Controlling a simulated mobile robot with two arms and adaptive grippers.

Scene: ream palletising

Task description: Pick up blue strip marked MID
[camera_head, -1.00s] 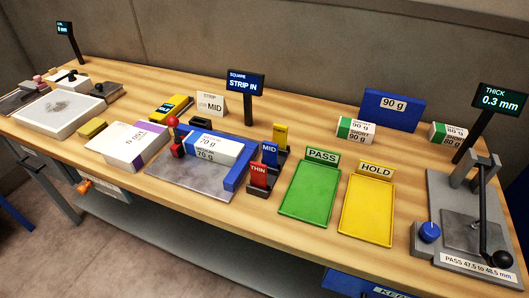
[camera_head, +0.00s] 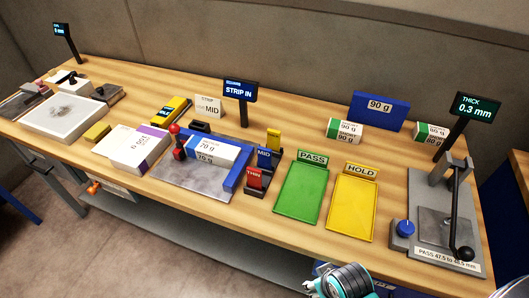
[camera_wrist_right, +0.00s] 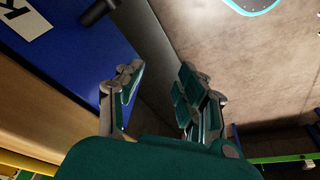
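The blue strip marked MID (camera_head: 265,155) stands upright in a dark holder, between the red THIN strip (camera_head: 254,178) and a yellow strip (camera_head: 273,139). The holder is right of the steel plate with the blue-and-white ream (camera_head: 207,149). My right gripper (camera_wrist_right: 158,78) is open with nothing between its fingers in the right wrist view. In the head view part of my right arm or gripper (camera_head: 345,282) shows at the bottom edge, in front of the bench and well apart from the strip. My left gripper is not in view.
A green PASS tray (camera_head: 301,194) and a yellow HOLD tray (camera_head: 351,208) lie right of the strips. A thickness gauge (camera_head: 441,232) stands at the right end. A STRIP IN display (camera_head: 238,91) stands behind. Bare wood (camera_head: 300,124) lies behind the strips.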

